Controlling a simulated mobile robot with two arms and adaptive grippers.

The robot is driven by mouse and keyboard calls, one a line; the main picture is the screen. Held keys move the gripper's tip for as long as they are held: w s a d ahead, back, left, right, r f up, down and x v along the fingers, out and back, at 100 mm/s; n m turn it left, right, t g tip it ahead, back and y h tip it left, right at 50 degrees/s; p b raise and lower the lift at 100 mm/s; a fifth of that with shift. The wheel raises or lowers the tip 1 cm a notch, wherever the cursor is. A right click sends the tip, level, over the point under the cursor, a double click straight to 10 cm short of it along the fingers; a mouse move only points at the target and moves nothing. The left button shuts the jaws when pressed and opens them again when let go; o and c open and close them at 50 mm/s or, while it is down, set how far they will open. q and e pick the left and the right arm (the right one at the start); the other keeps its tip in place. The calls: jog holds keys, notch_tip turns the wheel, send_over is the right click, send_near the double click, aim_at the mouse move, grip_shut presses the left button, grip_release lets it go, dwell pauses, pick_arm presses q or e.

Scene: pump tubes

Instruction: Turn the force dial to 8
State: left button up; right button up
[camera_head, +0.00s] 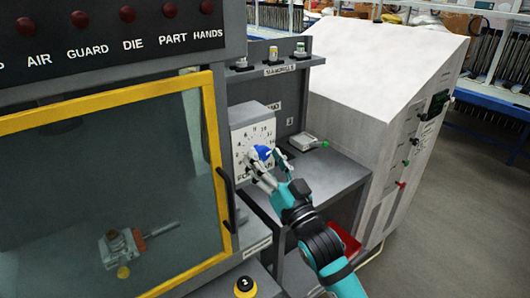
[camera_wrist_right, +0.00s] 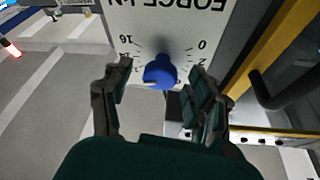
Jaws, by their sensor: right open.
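The force dial's blue knob (camera_head: 262,152) sits on a white dial plate (camera_head: 239,139) with black numbers, on the front of a grey box. My right gripper (camera_head: 267,160) is open in front of the plate, its fingers on both sides of the knob. In the right wrist view the blue knob (camera_wrist_right: 160,72) lies between the spread fingers, with a gap visible on each side. A small pale mark shows on the knob's lower left edge there; which number it points to I cannot tell. My left gripper is not in view.
A yellow-framed glass door (camera_head: 212,150) with a dark handle (camera_head: 229,200) stands left of the dial. A small device with a green knob (camera_head: 310,142) sits on the grey shelf to the right. A large white cabinet (camera_head: 365,105) stands beyond it.

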jog(key=shift+w+a+r, duration=0.15)
jog(key=shift+w+r, duration=0.05)
jog(key=shift+w, duration=0.05)
jog(key=shift+c, duration=0.4)
jog(key=c, duration=1.1)
